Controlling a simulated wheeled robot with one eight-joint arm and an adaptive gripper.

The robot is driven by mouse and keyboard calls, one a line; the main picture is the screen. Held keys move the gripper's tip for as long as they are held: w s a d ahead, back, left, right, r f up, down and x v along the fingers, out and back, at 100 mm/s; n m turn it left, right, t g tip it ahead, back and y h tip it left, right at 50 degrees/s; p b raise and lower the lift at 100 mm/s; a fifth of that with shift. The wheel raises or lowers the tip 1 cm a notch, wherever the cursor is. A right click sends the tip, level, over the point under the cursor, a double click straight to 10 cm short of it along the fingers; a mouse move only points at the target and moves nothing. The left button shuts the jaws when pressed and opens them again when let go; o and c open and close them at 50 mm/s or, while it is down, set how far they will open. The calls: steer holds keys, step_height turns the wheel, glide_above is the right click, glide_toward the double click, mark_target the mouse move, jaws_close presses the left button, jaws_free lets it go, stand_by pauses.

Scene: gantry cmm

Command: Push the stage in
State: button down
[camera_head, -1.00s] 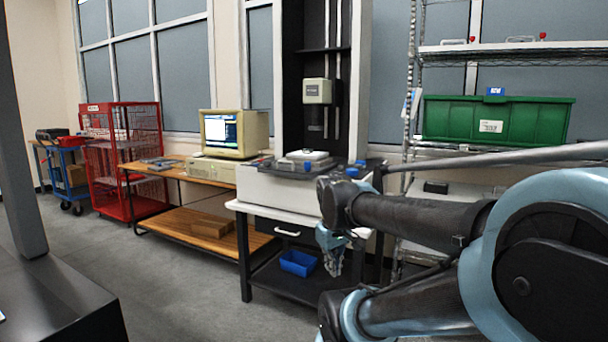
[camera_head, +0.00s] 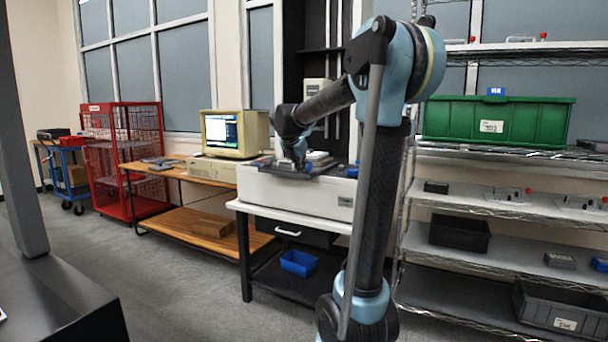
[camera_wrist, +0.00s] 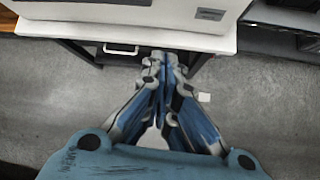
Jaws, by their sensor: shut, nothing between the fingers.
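The stage (camera_head: 272,167) is a dark, low plate on top of the white base (camera_head: 300,194) of the measuring machine, with pale and grey parts on it. My gripper (camera_head: 300,158) is in front of the stage in the head view and hides part of it. I cannot tell whether they touch. In the wrist view, my gripper (camera_wrist: 161,62) has its fingers together and empty, pointing toward the machine's front.
The machine stands on a white-topped bench (camera_head: 262,210) with a drawer (camera_head: 297,234). A desk with a computer monitor (camera_head: 232,134) is to the left. A wire shelf with a green crate (camera_head: 460,120) is close on the right. The floor before the bench is clear.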

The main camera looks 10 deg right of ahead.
steer(key=w+a+r+n, duration=0.1)
steer(key=w+a+n, duration=0.15)
steer(key=w, duration=0.25)
glide_toward(306, 174)
steer(key=shift+n+t, duration=0.3)
steer(key=shift+n, duration=0.05)
steer(key=x, duration=0.4)
steer(key=s+f+x, duration=0.1)
steer(key=x, duration=0.1)
steer(key=shift+a, duration=0.25)
steer(key=shift+w+d, duration=0.3)
steer(key=shift+w, duration=0.4)
steer(key=shift+d, duration=0.1)
